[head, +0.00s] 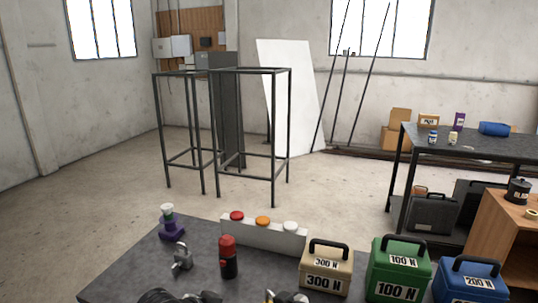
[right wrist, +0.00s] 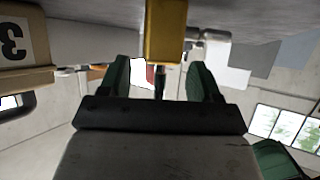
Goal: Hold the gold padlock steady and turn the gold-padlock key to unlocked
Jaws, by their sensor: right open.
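The gold padlock (right wrist: 166,32) shows as a gold block at the top middle of the right wrist view, which looks upside down. A thin dark piece (right wrist: 160,82), perhaps the key, shows below it; its turn cannot be read. My right gripper (right wrist: 160,75) is open, its two dark green fingers apart on either side of that piece, with no clear contact.
On the grey table stand a silver padlock (head: 182,258), a red-and-black bottle (head: 228,258), a purple stand (head: 170,228) and a white block with coloured knobs (head: 262,238). Beige (head: 326,270), green (head: 398,272) and blue (head: 468,284) weight boxes stand at right.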

